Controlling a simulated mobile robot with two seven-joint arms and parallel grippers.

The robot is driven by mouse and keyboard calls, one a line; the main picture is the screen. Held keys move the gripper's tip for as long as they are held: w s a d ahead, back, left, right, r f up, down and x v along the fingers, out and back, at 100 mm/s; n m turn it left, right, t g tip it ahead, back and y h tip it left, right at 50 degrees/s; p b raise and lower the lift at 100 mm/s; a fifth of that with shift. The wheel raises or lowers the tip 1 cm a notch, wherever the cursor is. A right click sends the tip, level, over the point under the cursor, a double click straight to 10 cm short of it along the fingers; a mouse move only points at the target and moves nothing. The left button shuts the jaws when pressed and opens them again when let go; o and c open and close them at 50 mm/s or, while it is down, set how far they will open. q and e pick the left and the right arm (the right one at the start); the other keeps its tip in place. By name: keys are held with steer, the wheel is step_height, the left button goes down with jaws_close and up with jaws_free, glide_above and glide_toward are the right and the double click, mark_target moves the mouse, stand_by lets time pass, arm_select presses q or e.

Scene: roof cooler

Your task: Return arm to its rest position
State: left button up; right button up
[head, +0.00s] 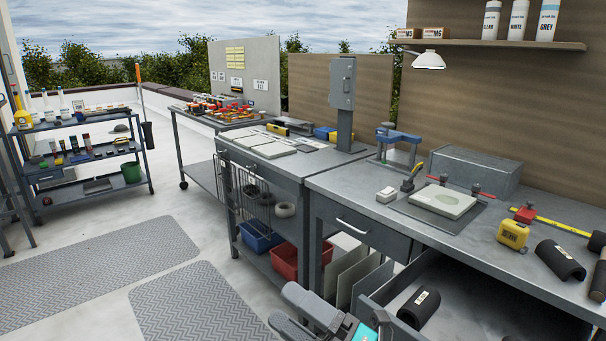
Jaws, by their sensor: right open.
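My right gripper (283,305) shows at the bottom centre of the head view, its grey fingers pointing left. The fingers are apart and nothing shows between them. It is in front of the workbench, to the left of the open drawer (375,306) and above the patterned floor mat. Part of my right arm, with a cyan patch, shows at the bottom edge. The rest of that arm is out of the frame. My left gripper is not in view.
The open drawer juts out at lower right, with a black half-tube (419,307) in it. The workbench (335,190) above holds a yellow tape measure (514,233), clamps and a pale plate (442,201). Crates and panels stand on the shelf below. The floor mats (195,305) at left are clear.

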steer(key=s+d+f+m+t+h+p, duration=0.35)
steer(key=d+f+m+h, duration=1.25)
steer(key=m, duration=0.8)
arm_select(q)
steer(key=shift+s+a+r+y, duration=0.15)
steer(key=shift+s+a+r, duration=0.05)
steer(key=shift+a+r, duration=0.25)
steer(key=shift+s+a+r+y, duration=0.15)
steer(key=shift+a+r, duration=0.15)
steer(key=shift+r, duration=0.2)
arm_select(e)
steer(key=s+d+f+m+g+h, duration=0.2)
steer(key=s+d+f+m+g, duration=0.1)
steer(key=s+f+m, duration=0.2)
steer(key=s+f, duration=0.2)
steer(key=s, duration=0.1)
steer(key=shift+f+m, duration=0.3)
steer(key=shift+f, duration=0.05)
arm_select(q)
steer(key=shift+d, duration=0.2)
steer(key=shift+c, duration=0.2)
